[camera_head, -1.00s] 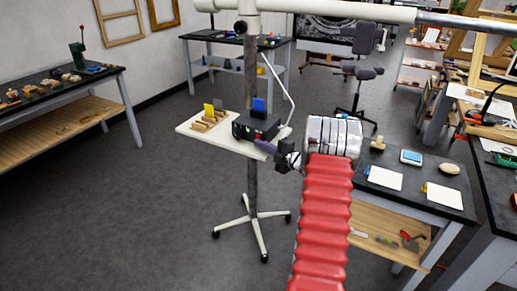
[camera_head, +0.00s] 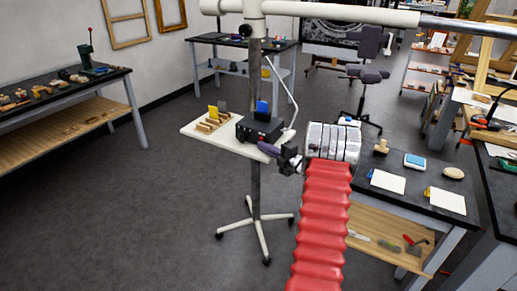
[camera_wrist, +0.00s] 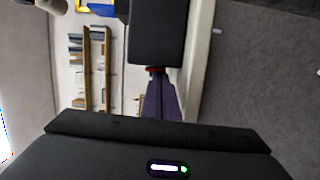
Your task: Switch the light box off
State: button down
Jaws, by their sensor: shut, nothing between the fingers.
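A black box (camera_head: 258,129), which I take to be the light box, stands on a white shelf (camera_head: 196,134) carried by a pole stand. A blue piece (camera_head: 262,108) rises at its top. My gripper (camera_head: 267,149) has purple fingers, shut and empty, at the box's near side. In the wrist view the fingers (camera_wrist: 158,92) point at the dark box (camera_wrist: 157,35), and a red part (camera_wrist: 155,70) shows between their tips and the box. The tips look very close to it; I cannot tell whether they touch. Whether the box is lit cannot be told.
Wooden racks (camera_head: 213,122) with a yellow piece sit left of the box on the shelf. The pole (camera_head: 255,185) stands beside my arm on a wheeled base. A workbench (camera_head: 400,205) with white cards is at the right. Open floor lies at the left.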

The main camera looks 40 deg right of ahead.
aim_at(260, 157)
jog(key=shift+d+r, duration=0.2)
jog(key=shift+d, duration=0.05)
jog(key=shift+a, duration=0.1)
jog(key=a, duration=0.3)
jog(key=shift+s+a+f, duration=0.4)
jog(key=s, duration=1)
jog(key=shift+s+f, duration=0.15)
jog(key=shift+f, duration=0.05)
